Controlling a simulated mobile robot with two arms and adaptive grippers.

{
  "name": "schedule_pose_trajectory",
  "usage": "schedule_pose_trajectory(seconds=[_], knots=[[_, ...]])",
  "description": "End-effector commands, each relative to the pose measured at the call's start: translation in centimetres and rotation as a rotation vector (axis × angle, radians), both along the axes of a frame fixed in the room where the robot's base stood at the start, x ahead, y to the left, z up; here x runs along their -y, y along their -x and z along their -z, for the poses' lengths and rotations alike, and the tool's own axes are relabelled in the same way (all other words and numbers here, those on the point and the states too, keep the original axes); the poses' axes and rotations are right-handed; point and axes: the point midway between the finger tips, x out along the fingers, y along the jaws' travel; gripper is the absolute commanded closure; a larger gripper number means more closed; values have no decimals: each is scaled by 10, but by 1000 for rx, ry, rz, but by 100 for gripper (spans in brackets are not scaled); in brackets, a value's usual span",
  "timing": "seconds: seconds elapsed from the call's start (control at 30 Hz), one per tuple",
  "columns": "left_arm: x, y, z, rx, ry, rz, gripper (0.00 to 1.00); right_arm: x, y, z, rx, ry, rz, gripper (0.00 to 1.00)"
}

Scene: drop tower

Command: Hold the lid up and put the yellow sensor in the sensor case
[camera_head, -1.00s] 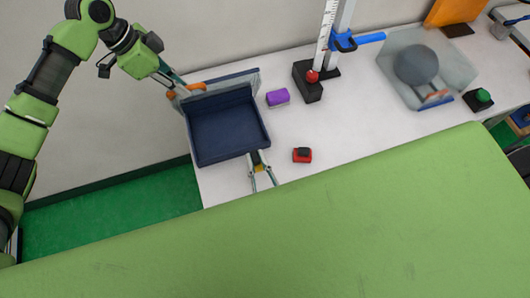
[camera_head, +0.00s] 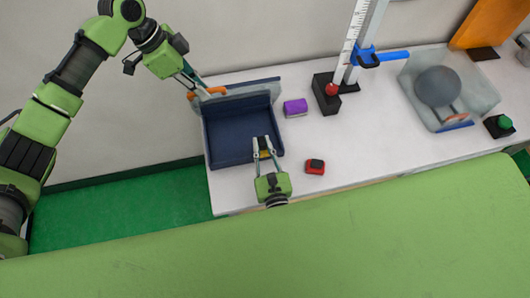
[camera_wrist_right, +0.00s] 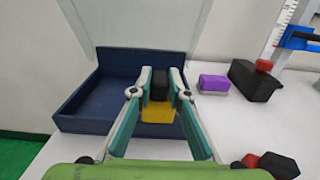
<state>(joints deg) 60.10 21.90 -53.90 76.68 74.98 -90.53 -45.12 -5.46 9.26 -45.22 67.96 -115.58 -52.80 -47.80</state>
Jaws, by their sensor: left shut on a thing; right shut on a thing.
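The sensor case (camera_head: 228,143) is a dark blue open box at the left end of the table; it also shows in the right wrist view (camera_wrist_right: 90,104). Its lid (camera_head: 262,86) stands raised along the back edge, a pale panel in the wrist view (camera_wrist_right: 140,22). My left gripper (camera_head: 194,84) is shut on the lid's orange handle (camera_head: 210,91). My right gripper (camera_head: 265,146) is shut on the yellow sensor (camera_wrist_right: 158,113), which has a black part between the fingers. The sensor is over the front right part of the case. Whether it touches the case floor I cannot tell.
A purple block (camera_head: 295,107) lies right of the case, and a red and black block (camera_head: 315,166) near the front edge. The drop tower base (camera_head: 340,90) stands behind them. Further right are a clear box (camera_head: 474,92) with a grey ball and a green button (camera_head: 504,122).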

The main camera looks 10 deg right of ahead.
Motion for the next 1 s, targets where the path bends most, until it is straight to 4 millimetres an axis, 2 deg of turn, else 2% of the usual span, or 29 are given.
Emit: schedule_pose_trajectory(seconds=[0.03, 0.43, 0.73, 1.0], knots=[[-4, -1, 5, 0, -10, -8, 100, 0, -6, 0, 4, 0, 1, 100], [-4, -1, 5, 0, -10, -8, 100, -1, -45, 11, 2, 0, 1, 100], [-4, -1, 5, 0, -10, -8, 100, -1, -45, 38, 0, 1, 0, 100], [-4, -1, 5, 0, -10, -8, 100, -1, -44, 46, 2, 0, 0, 100]])
